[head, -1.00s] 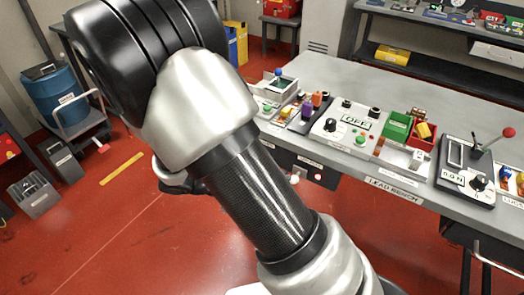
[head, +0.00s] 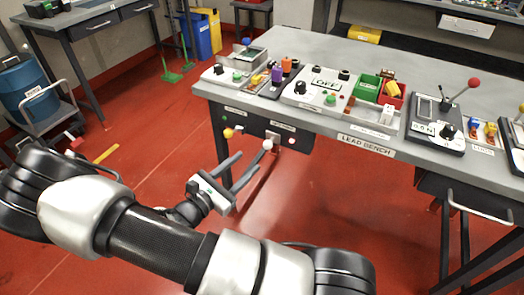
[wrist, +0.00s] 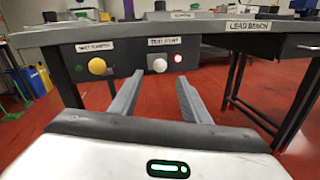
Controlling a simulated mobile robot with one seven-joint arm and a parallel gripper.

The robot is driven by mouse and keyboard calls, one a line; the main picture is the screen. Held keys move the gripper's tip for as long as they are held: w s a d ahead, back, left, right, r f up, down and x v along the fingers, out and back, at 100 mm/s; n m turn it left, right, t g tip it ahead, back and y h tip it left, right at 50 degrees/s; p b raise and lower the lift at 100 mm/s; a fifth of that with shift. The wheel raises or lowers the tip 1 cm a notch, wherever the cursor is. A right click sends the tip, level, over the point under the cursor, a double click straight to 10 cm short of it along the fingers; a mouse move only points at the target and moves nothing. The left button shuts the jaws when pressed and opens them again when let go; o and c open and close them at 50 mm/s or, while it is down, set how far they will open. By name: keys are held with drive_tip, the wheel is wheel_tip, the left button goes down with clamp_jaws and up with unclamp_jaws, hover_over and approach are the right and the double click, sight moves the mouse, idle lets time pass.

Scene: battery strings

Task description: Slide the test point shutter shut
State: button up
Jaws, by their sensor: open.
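The test point shutter's white knob (wrist: 160,65) is on a dark panel under the bench edge, below a label that reads "TEST POINT". A round port with a red rim (wrist: 178,58) shows uncovered just right of the knob. In the head view the white knob (head: 267,144) is just beyond my gripper (head: 250,161). My gripper is open and empty, its fingers pointing at the panel. In the wrist view the knob appears between the fingertips of my gripper (wrist: 160,77). I cannot tell whether they touch it.
A yellow knob (wrist: 97,66) is on the same panel, left of the white one. The lead bench (head: 400,160) overhangs the panel, with several devices on top. Bench legs stand on both sides. The red floor (head: 330,205) is clear below.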

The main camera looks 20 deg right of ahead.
sight(265, 147)
drive_tip(key=b+x, duration=0.1)
drive_tip(key=x, duration=0.8)
drive_tip(key=shift+d, duration=0.1)
